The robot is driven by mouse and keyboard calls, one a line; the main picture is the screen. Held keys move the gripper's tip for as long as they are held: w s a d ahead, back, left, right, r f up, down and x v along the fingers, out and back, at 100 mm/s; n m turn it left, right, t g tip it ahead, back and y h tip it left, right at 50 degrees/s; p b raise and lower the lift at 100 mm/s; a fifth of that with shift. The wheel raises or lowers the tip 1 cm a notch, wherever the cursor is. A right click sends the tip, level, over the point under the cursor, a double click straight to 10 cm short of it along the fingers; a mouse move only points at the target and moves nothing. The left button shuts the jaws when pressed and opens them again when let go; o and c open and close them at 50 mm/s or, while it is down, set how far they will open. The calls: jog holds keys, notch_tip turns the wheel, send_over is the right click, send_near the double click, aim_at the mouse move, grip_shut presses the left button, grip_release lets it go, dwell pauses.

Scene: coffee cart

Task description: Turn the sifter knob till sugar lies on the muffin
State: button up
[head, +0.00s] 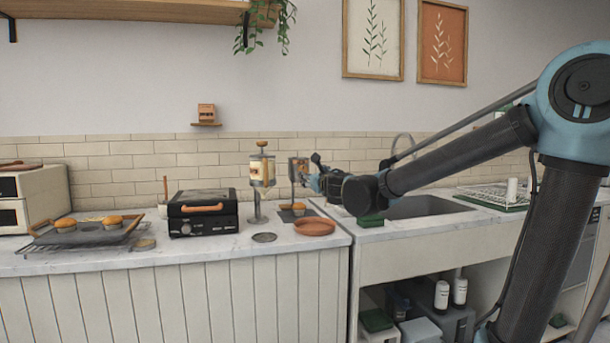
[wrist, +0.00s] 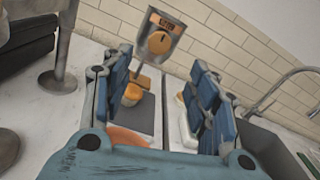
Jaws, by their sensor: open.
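The sifter (head: 298,166) stands on the counter left of my gripper (head: 314,183). In the wrist view the sifter (wrist: 164,22) shows a grey panel with a round orange knob (wrist: 158,42) and a small label above it. A muffin (head: 298,208) sits below the sifter on a dark mat; the muffin (wrist: 132,95) also shows in the wrist view, partly behind the left finger. Its visible surface looks plain orange-brown. My gripper (wrist: 157,75) is open and empty, its blue fingers spread either side of the view, with the knob ahead and apart from them.
A terracotta plate (head: 314,226) lies in front of the mat. A tall dispenser (head: 262,172) on a stand and a black grill (head: 203,214) stand to the left. A sink (head: 425,208) with a tap is at the right.

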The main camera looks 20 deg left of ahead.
aim_at(303, 170)
jog(key=x, duration=1.2)
jog(key=shift+w, duration=0.3)
jog(key=c, duration=1.1)
